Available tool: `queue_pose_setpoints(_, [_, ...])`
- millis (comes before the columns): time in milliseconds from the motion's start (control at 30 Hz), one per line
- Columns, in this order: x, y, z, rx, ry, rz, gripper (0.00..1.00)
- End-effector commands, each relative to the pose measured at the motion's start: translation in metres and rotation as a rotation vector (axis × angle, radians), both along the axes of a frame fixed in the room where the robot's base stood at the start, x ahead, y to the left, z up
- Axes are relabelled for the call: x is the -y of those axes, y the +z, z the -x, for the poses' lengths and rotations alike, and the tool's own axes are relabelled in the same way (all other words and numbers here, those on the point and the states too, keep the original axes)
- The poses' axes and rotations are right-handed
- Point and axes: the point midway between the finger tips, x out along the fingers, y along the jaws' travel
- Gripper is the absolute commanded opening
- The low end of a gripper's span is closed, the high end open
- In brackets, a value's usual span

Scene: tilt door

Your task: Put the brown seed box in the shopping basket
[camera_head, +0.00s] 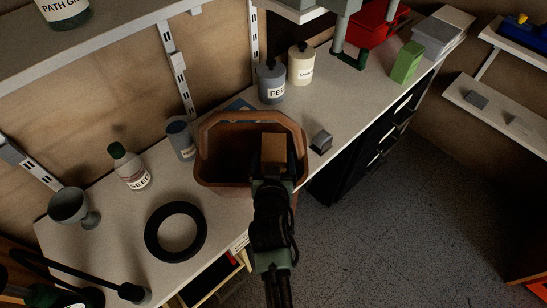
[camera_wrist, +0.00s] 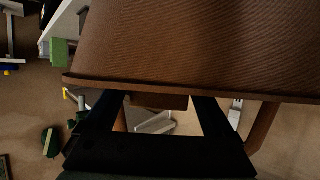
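The shopping basket (camera_head: 207,170) is a brown, wide-rimmed tub standing on the bench. It fills the top of the wrist view (camera_wrist: 190,45) as a large brown wall with a rim. The brown seed box (camera_head: 273,148) is a small block between the two black fingers of my gripper (camera_head: 274,167). In the head view the box overlaps the right part of the basket's opening. I cannot tell its exact height against the rim. In the wrist view a strip of the box (camera_wrist: 160,102) shows between the fingers (camera_wrist: 163,108). My gripper appears shut on it.
A black ring (camera_head: 151,231), a bottle (camera_head: 132,171) and a grey goblet (camera_head: 72,206) stand left of the basket. A grey tin (camera_head: 181,139) is beside it. Two labelled canisters (camera_head: 271,82) (camera_head: 301,65) stand behind. A small grey block (camera_head: 321,141) lies to the right.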

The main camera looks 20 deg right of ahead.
Motion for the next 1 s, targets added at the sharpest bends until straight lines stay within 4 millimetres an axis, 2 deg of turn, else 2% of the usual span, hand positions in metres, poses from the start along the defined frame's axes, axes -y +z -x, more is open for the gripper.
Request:
queue_pose_setpoints(367, [-0.003,0.005,0.005,0.0,0.0,-0.002,0.87])
queue_pose_setpoints(800, [-0.033,0.035,0.072,0.0,0.001,-0.002,0.87])
queue_pose_setpoints(1000, [-0.043,0.044,0.093,0.001,0.001,-0.001,0.87])
